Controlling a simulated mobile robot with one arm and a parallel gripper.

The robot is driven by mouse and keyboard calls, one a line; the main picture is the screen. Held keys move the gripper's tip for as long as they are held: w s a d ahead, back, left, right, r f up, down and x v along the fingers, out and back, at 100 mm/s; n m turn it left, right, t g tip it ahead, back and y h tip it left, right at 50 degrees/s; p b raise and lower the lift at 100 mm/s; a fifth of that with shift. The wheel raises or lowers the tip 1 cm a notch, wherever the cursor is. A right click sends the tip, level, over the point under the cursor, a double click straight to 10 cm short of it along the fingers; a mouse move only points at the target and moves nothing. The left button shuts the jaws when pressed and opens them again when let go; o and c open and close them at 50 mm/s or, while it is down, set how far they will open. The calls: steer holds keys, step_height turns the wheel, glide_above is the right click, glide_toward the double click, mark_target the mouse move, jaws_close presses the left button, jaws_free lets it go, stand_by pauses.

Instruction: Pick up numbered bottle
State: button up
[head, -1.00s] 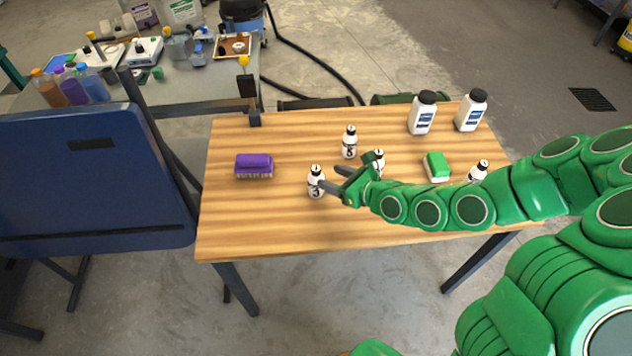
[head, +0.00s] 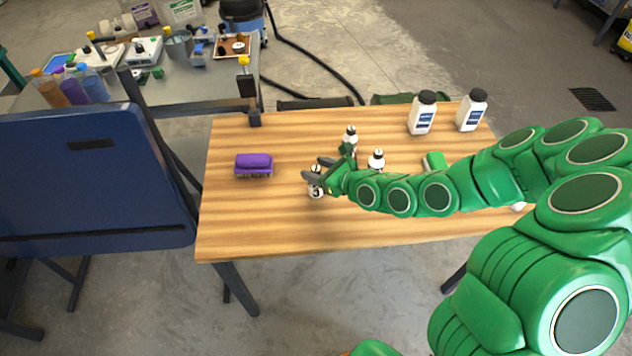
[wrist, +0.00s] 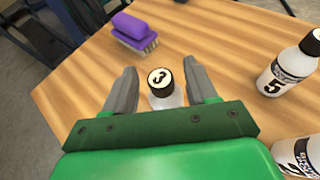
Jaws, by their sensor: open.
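A white bottle with a black cap numbered 3 (wrist: 163,87) stands upright between the open fingers of my gripper (wrist: 162,82) in the wrist view. In the head view the number 3 bottle (head: 315,191) is partly covered by my gripper (head: 322,170). The fingers are on both sides of it, with gaps visible. A bottle numbered 5 (wrist: 285,68) stands to the right; in the head view it (head: 350,132) is partly hidden by my gripper. Another small numbered bottle (head: 376,160) stands behind my arm, its number unclear.
A purple brush (head: 254,162) lies left of the number 3 bottle. A green brush (head: 434,160) and two large white bottles (head: 422,113) (head: 471,111) are on the right of the wooden table (head: 260,222). The table's front left is clear.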

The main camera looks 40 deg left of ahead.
steer(key=shift+a+f, duration=0.15)
steer(key=shift+a, duration=0.2)
jaws_close()
